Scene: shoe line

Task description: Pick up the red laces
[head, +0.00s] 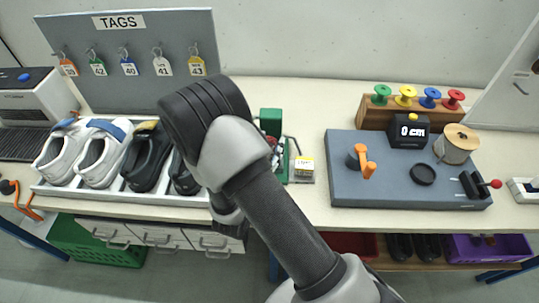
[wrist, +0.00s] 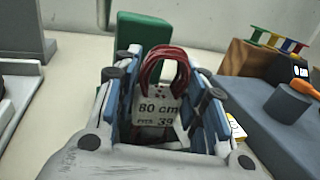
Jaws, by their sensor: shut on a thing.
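The red laces (wrist: 168,62) are a looped bundle on a white card (wrist: 158,108) that reads 80 cm, fits 39. In the wrist view they stand between the blue-lined fingers of my gripper (wrist: 165,92), which is shut on them. In the head view my own arm hides most of the gripper and the laces. Only a small bit of red shows beside the arm, near a green stand (head: 271,121).
The green stand's upright (wrist: 143,32) is just behind the laces. A yellow-labelled box (head: 305,168) is close on the right, then a grey board (head: 343,190) with an orange-handled knob (head: 362,160). A white rack (head: 90,193) of shoes is left.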

